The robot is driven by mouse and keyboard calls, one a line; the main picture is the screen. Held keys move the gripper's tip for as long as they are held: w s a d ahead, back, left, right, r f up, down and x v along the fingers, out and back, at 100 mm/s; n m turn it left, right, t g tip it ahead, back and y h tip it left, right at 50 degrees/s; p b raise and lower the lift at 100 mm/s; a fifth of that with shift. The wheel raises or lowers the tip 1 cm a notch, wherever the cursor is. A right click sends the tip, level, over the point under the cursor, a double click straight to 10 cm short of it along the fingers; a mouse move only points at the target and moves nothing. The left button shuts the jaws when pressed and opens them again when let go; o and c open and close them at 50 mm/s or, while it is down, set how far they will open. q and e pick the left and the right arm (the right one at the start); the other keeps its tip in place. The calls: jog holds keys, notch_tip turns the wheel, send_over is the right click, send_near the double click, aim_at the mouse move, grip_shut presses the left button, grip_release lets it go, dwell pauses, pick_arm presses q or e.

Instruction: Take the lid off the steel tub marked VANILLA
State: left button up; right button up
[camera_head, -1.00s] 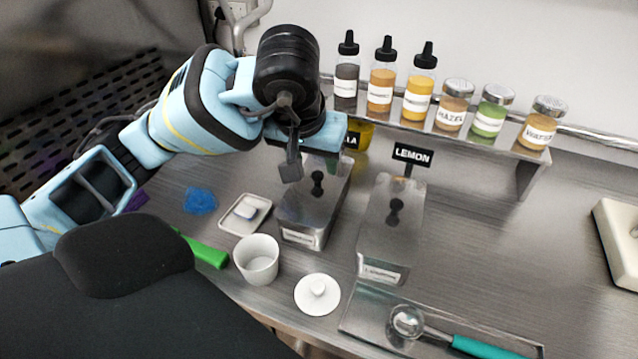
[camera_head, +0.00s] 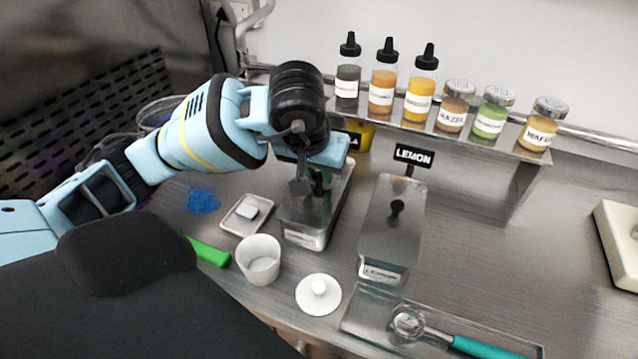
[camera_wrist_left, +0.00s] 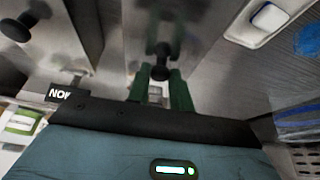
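The steel tub (camera_head: 302,234) behind the white cup has a flat steel lid with a black knob (camera_wrist_left: 161,62). The sign behind it is mostly hidden by my arm; only a final A (camera_head: 354,139) shows. My left gripper (camera_head: 307,190) is low over this lid, close to the knob. In the left wrist view its two green fingers (camera_wrist_left: 158,82) are apart, with the knob in line with the gap between them. Contact cannot be told. The lid sits on the tub. My right gripper is not in view.
The LEMON tub (camera_head: 385,240), lidded with a black knob, stands to the right. Bottles and jars fill the shelf (camera_head: 420,128) behind.

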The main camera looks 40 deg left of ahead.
aim_at(318, 176)
pick_arm(q)
grip_shut()
jog(key=shift+r, duration=0.15)
